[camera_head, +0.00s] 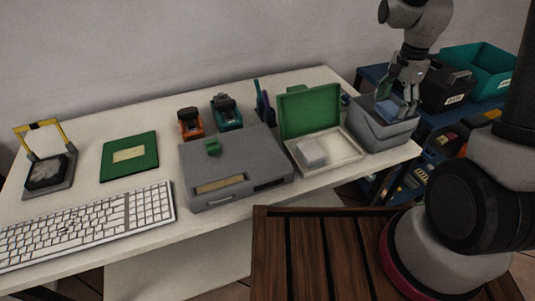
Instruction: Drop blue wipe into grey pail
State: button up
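The grey pail (378,132) stands at the right end of the white table. My gripper (403,103) points down over the pail, with its fingertips at or just inside the opening. The blue wipe (388,110) shows as a small blue patch at the pail's mouth, beside and below the fingers. I cannot tell whether the fingers touch the wipe or whether it rests in the pail. The finger gap is too small to read, and the pail's inside is mostly hidden.
Left of the pail is a white tray (345,167) with an open green lid (309,111). A grey case (233,172), a green board (130,156) and a keyboard (87,223) lie further left. Behind the pail are a black bin (445,88) and a teal bin (487,65).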

jog(key=shift+o, duration=0.5)
jog(key=shift+r, duration=0.1)
notch_tip(320, 180, up, 12)
dwell(0.5)
